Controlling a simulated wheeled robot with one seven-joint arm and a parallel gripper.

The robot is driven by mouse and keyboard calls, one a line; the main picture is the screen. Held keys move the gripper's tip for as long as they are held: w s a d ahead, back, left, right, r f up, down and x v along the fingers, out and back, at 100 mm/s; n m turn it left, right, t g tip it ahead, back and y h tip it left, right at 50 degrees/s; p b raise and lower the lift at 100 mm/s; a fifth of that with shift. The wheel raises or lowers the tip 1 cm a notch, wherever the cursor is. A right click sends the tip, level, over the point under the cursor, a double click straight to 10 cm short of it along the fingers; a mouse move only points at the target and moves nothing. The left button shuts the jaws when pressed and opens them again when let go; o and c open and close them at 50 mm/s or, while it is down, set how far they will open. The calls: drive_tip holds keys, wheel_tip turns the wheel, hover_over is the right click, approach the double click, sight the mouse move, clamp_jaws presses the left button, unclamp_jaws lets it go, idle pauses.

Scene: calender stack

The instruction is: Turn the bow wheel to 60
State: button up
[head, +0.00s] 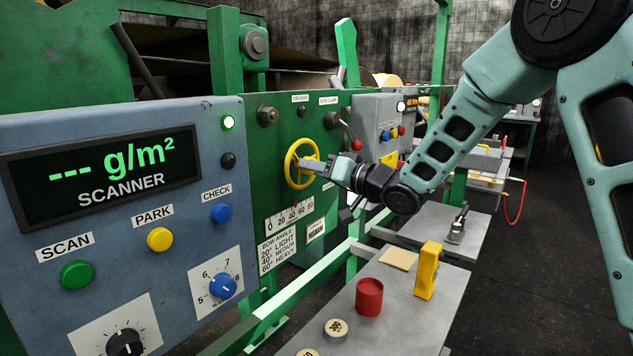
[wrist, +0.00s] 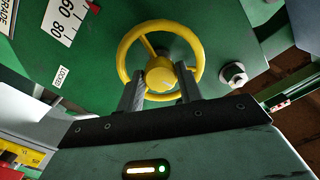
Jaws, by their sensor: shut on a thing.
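The yellow bow wheel (head: 291,150) is on the green panel, left of my gripper (head: 325,168). In the wrist view the wheel (wrist: 123,59) faces me, with its spokes and round hub showing. My gripper's two dark fingers (wrist: 160,88) reach its lower part on either side of the hub, shut on the wheel. The white bow angle scale (head: 290,217) below the wheel runs from 0 to 80. Its small red pointer (head: 295,205) stands near 40. In the wrist view the scale (wrist: 64,18) shows only 60 and 80 clearly.
A blue scanner panel (head: 120,215) with buttons and knobs stands at left. A grey bench (head: 400,315) below my arm holds a red cylinder (head: 369,298) and a yellow device (head: 428,270). A bolt (wrist: 234,75) sticks out right of the wheel.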

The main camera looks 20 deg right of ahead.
drive_tip(key=m+b, duration=2.1)
drive_tip(key=b, duration=1.9)
drive_tip(key=shift+r+b, duration=0.1)
drive_tip(key=shift+b, duration=0.25)
idle(0.6)
idle(0.3)
